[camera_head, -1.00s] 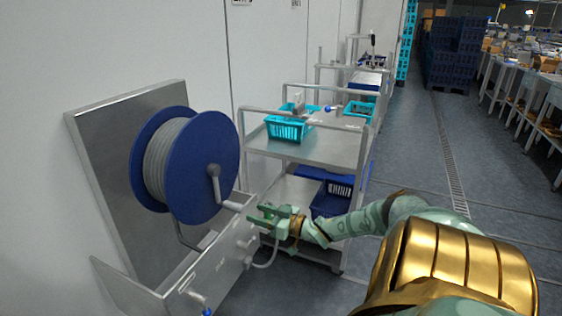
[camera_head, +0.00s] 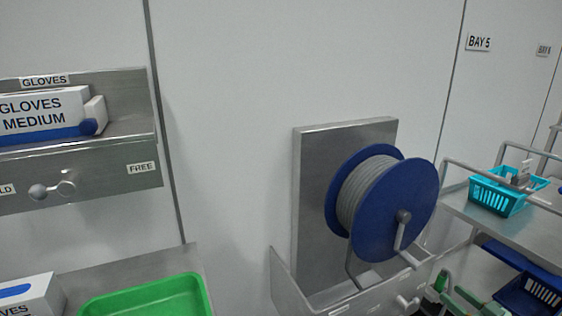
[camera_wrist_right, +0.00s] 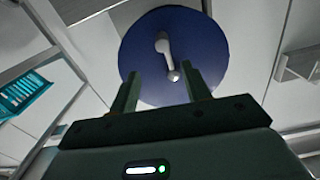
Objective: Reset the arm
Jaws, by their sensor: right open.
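My right gripper (camera_head: 452,294) shows at the bottom right of the head view, partly cut off by the lower edge. In the right wrist view its two fingers (camera_wrist_right: 158,92) stand apart with nothing between them. The blue hose reel (camera_head: 388,240) with its grey hose and crank handle (camera_head: 402,232) is on a steel wall panel (camera_head: 312,190), up and left of the gripper in the head view. In the right wrist view the reel (camera_wrist_right: 140,50) and crank (camera_wrist_right: 165,52) lie beyond the fingertips, apart from them. My left gripper is not in view.
A steel trolley (camera_head: 470,217) with a teal basket (camera_head: 497,198) stands at the right. A steel gloves shelf (camera_head: 125,172) hangs at the left. A green tray (camera_head: 203,290) sits on a bench below it. A steel trough (camera_head: 340,300) sits below the reel.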

